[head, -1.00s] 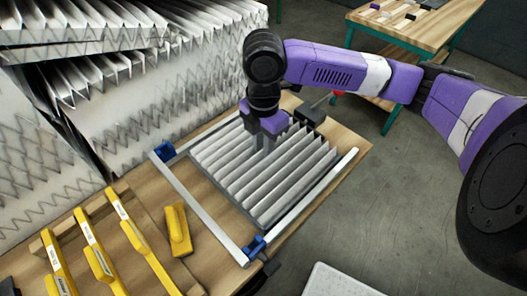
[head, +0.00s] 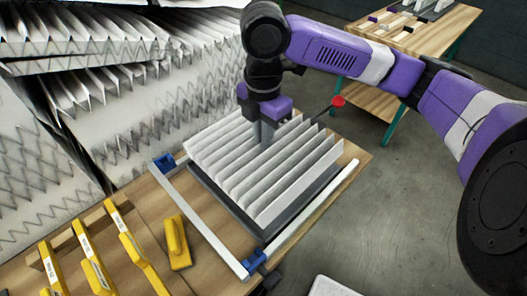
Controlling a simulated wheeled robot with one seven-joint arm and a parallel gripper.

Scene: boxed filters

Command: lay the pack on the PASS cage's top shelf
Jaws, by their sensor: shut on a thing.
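The white pleated pack (head: 285,180) is in the middle of the head view. My gripper (head: 268,134) points down at the pack's far part and is shut on it, with the fingertips down among the pleats. The pack is held roughly level a little above a dark grey base (head: 222,205) between two pale rails. Part of the pack's far edge is hidden by my gripper. No cage marked PASS can be made out in this view.
The wooden bench (head: 150,205) carries a pale rail (head: 205,225) with blue clamps and several yellow-handled tools (head: 177,243). Large stacks of pleated material (head: 150,85) stand close at the left. Another wooden table (head: 430,35) is at the back right. Grey floor is open at the right.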

